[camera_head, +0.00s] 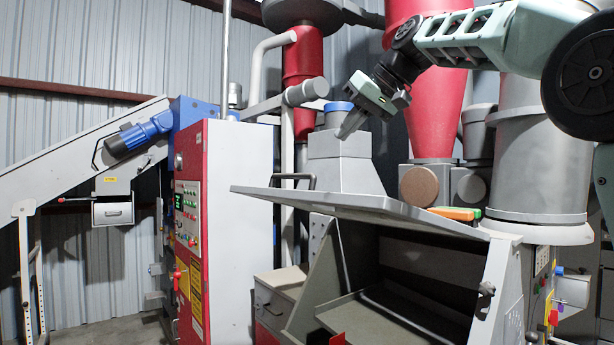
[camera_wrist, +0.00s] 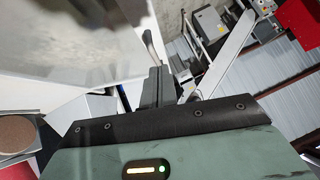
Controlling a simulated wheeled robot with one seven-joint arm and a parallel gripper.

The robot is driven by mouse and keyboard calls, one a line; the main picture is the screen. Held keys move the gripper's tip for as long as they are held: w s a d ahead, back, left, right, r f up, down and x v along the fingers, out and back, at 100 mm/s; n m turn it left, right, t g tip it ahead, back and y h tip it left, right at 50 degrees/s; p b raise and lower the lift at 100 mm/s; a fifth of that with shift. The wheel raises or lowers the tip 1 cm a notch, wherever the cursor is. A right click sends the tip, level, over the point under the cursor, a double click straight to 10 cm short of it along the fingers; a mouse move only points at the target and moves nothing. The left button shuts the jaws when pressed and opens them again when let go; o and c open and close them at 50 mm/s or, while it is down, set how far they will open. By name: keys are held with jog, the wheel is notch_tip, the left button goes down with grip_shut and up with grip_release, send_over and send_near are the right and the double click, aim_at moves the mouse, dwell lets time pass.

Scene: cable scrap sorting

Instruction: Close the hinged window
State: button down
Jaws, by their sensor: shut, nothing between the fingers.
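The hinged window (camera_head: 350,203) is a flat grey panel on the grey machine housing in the head view. It stands swung up and open, nearly level, with the dark inside of the housing showing beneath it. A dark bar handle (camera_head: 312,181) sits at its left end. My gripper (camera_head: 345,131) is above the panel, pointing down and left, apart from the handle and holding nothing. In the head view it overlaps the grey hopper behind. In the wrist view my gripper's fingers (camera_wrist: 156,88) are together, beside a large blurred pale surface.
A red and white control cabinet (camera_head: 238,220) stands left of the housing. A grey hopper (camera_head: 340,160) and red cyclone (camera_head: 435,110) rise behind. Orange and green handled items (camera_head: 456,213) lie by the panel's right end. Open space shows above the panel.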

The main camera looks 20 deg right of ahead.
aim_at(315, 179)
jog(key=p+x, duration=0.1)
jog(key=x, duration=0.4)
jog(key=p+x, duration=0.2)
jog(key=x, duration=0.3)
jog(key=shift+w+r, duration=0.25)
notch_tip(315, 179, down, 2)
jog(key=shift+s+a+f+p, duration=0.1)
jog(key=shift+s+a+p, duration=0.1)
jog(key=shift+p, duration=0.2)
jog(key=shift+a+f, duration=0.15)
jog(key=shift+f, duration=0.75)
jog(key=shift+f, duration=0.1)
